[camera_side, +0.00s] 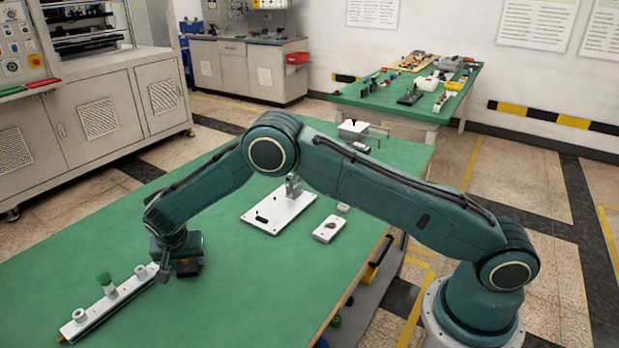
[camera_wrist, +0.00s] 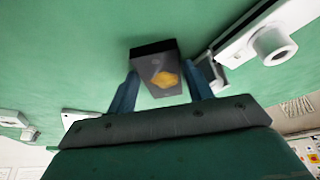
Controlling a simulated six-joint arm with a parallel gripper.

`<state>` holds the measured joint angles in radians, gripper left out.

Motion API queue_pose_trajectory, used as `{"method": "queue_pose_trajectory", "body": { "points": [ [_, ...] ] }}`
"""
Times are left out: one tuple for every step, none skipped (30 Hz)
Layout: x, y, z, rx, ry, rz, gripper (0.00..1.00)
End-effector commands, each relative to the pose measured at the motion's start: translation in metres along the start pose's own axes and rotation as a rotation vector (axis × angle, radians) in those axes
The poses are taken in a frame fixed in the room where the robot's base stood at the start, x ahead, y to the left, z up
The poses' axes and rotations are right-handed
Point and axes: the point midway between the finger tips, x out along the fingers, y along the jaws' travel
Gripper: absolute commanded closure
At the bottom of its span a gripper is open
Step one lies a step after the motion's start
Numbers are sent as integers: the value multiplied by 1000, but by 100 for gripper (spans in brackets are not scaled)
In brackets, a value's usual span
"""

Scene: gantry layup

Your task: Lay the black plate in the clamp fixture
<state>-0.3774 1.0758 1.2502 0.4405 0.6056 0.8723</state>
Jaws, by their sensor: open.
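A dark block (camera_wrist: 155,68), which looks like the black plate, has an orange-yellow patch on its face. In the wrist view it lies between the two blue fingers of my gripper (camera_wrist: 160,88), which are open, with a gap visible on the right. In the side view the dark block (camera_side: 189,268) shows low under my wrist, close to the green table; my gripper (camera_side: 178,266) is largely hidden there. A white base plate with an upright grey clamp (camera_side: 282,212), likely the clamp fixture, lies further back to the right, with dark slots in it.
A white rail (camera_side: 92,322) with several cylinders, one green-topped, lies left of my gripper; it also shows in the wrist view (camera_wrist: 240,37). A small white plate (camera_side: 329,230) with a dark mark lies right of the fixture. The green table (camera_side: 240,300) is clear between.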

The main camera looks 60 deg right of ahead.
Motion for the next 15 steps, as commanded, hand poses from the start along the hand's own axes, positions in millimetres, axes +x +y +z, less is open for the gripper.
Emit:
{"method": "queue_pose_trajectory", "body": {
  "points": [
    [0,0,0,0,0,0,49],
    [0,0,0,0,0,0,49],
    [0,0,0,0,0,0,49],
    [0,0,0,0,0,0,49],
    [0,0,0,0,0,0,49],
    [0,0,0,0,0,0,49],
    [0,0,0,0,0,0,49],
    [0,0,0,0,0,0,49],
    [0,0,0,0,0,0,53],
    [0,0,0,0,0,0,59],
    [0,0,0,0,0,0,65],
    [0,0,0,0,0,0,73],
    [0,0,0,0,0,0,79],
    [0,0,0,0,0,0,83],
    [-1,0,0,0,1,-1,88]
  ]
}}
